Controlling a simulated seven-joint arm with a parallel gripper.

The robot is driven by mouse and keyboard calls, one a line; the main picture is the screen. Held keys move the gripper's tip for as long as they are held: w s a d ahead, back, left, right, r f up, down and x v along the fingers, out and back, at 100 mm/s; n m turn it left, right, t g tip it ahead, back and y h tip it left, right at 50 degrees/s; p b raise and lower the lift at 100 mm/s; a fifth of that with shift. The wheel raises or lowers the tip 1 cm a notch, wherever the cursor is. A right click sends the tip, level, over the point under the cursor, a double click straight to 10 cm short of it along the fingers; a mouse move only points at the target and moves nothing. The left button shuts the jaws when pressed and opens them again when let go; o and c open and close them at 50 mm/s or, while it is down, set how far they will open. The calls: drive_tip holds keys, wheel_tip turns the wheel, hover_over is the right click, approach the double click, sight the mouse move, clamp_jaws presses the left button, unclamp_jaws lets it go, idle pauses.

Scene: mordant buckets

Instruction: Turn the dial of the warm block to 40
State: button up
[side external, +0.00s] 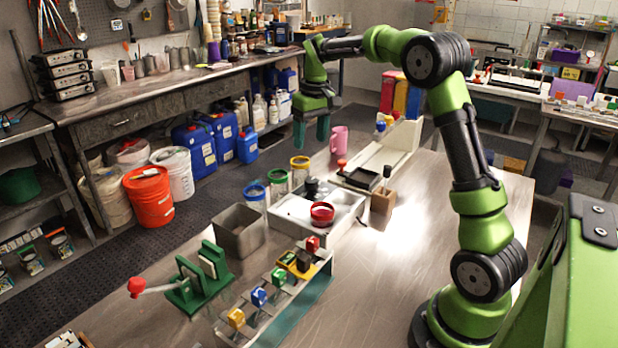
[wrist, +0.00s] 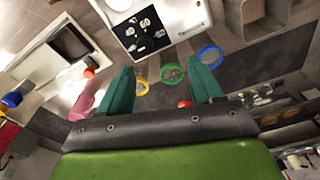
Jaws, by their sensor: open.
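The warm block seems to be the white unit (side external: 345,219) in the middle of the bench. A red round dial (side external: 322,213) sits on its front part, with a dark knob-like piece (side external: 312,186) behind it. In the wrist view part of the white unit (wrist: 180,14) shows at the top, with a black panel bearing pale shapes; I cannot make out the red dial there. My gripper (side external: 311,140) is open and empty, pointing down, high above and behind the unit. Its teal fingers are spread apart in the wrist view (wrist: 163,76).
Jars with blue (side external: 255,190), green (side external: 278,177) and yellow (side external: 300,163) rims stand behind the unit. A grey bin (side external: 240,232) is to its left, a dark tray (side external: 357,178) and pink mug (side external: 338,139) beyond. A rack of coloured blocks (side external: 275,290) is in front.

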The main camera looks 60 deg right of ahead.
drive_tip(key=n+g, duration=0.1)
hover_over(311, 179)
drive_tip(key=f, duration=0.1)
drive_tip(key=shift+r+n, duration=1)
drive_tip(key=shift+n, duration=0.1)
wheel_tip(311, 179, down, 16)
drive_tip(key=shift+s+a+f, duration=0.1)
drive_tip(key=shift+f, duration=0.05)
drive_tip(key=c, duration=1.1)
drive_tip(key=shift+o, duration=0.2)
